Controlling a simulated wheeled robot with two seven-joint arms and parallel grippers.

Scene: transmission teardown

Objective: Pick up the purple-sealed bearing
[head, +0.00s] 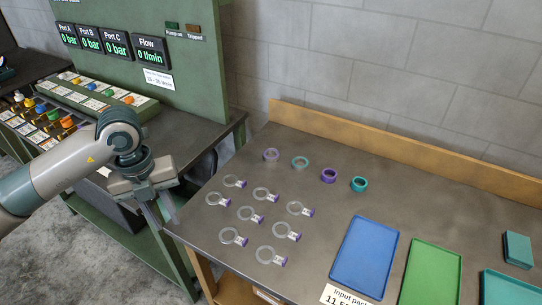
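Several rings stand in a row toward the back of the grey table. A solid purple ring (329,175) is third from the left, between two teal rings. A paler ring with a purple-grey tint (271,155) is at the left end; I cannot tell its seal colour for sure. My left gripper (165,222) hangs by the table's left edge, fingers pointing down. Its fingers look apart with nothing between them, and it is clear of all the rings. My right gripper is out of view.
Teal rings (300,163) (359,184) flank the purple one. Several clear rings with purple-marked tabs (249,214) lie in front. A blue tray (364,258) and a green tray (432,275) lie to the right. A wooden ledge (400,152) runs along the back. A green test bench (200,130) stands left.

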